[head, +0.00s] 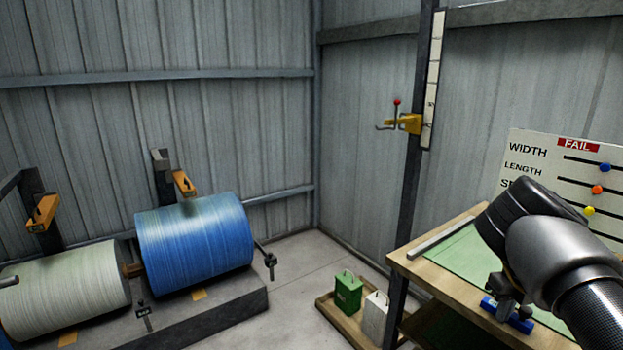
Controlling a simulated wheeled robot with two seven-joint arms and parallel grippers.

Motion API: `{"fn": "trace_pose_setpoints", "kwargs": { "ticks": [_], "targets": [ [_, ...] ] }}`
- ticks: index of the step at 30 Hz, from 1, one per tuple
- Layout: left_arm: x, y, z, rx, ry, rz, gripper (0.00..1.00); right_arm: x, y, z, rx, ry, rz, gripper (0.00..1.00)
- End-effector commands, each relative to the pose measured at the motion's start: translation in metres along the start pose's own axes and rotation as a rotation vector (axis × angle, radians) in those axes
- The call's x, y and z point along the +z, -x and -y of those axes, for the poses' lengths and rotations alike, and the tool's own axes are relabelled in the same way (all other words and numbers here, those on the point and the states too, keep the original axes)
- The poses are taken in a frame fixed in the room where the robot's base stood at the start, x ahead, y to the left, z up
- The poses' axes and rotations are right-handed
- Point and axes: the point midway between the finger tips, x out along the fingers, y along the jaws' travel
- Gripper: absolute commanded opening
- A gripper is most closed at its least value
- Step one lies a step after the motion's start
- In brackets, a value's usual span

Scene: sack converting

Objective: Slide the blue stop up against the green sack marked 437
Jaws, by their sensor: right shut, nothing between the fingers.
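A blue stop (521,323) sits on the wooden bench at the lower right, partly hidden behind my right gripper. My right gripper (503,305) is shut with nothing held, its fingertips right at the blue stop; I cannot tell if they touch it. A flat green sack (452,263) lies on the bench top behind and left of the gripper. My right arm covers part of it, and no number can be read on it. Whether the stop touches the sack is hidden. My left gripper is not in view.
A grey metal strip (447,237) lies along the bench's left edge. A board (527,147) marked WIDTH, LENGTH and FAIL stands behind. A dark post (410,190) rises beside the bench. A floor tray (331,316) holds green and white containers. Large rolls (195,247) stand left.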

Motion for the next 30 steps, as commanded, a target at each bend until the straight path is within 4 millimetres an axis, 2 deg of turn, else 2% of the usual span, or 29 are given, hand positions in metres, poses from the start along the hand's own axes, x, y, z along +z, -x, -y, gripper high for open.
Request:
{"fn": "trace_pose_setpoints", "kwargs": {
  "ticks": [30],
  "targets": [
    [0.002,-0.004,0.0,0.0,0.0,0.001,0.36,0.0,-0.011,0.0,0.0,0.001,0.0,0.0]
  ]
}}
